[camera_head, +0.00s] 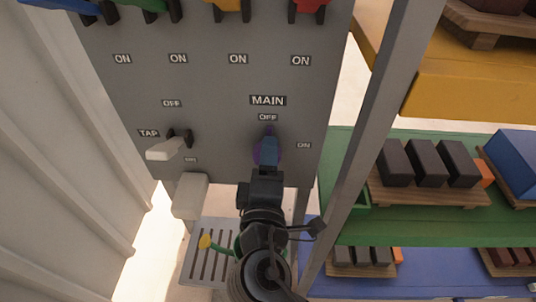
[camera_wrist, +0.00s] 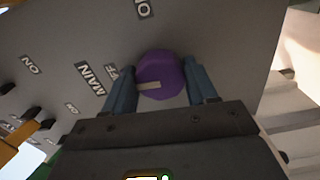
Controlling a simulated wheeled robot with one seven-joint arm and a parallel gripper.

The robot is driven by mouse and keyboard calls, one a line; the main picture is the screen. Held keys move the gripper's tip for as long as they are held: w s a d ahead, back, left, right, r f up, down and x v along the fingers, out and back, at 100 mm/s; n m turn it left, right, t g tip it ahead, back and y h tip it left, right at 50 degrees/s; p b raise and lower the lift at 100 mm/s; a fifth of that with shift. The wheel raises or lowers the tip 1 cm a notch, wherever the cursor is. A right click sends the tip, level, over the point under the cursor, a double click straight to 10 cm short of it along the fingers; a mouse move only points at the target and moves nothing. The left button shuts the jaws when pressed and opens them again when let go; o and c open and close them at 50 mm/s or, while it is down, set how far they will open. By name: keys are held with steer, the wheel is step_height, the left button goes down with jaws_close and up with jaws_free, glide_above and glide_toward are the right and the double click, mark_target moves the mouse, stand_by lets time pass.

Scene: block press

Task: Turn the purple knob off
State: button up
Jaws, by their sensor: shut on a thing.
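The purple knob (camera_head: 257,152) sits on the grey panel below the MAIN and OFF labels in the head view, with an ON label to its right. My gripper (camera_head: 269,137) covers much of it. In the wrist view my gripper (camera_wrist: 161,68) is shut on the purple knob (camera_wrist: 165,70), with one blue-grey finger on each side. A pale pointer mark on the knob's face points left, roughly to the side where the partly hidden OFF label lies in that view.
A pale TAP lever (camera_head: 165,149) sticks out left of the knob. Blue, green, yellow and red handles line the panel's top. A grey post (camera_head: 375,110) and shelves with dark blocks stand to the right. A slotted grate (camera_head: 205,262) lies below.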

steer(key=shift+n, duration=0.5)
steer(key=o, duration=1)
steer(key=shift+o, duration=0.2)
steer(key=s+b, duration=0.1)
steer(key=s, duration=0.7)
steer(key=shift+a, duration=0.15)
steer(key=shift+w, duration=0.1)
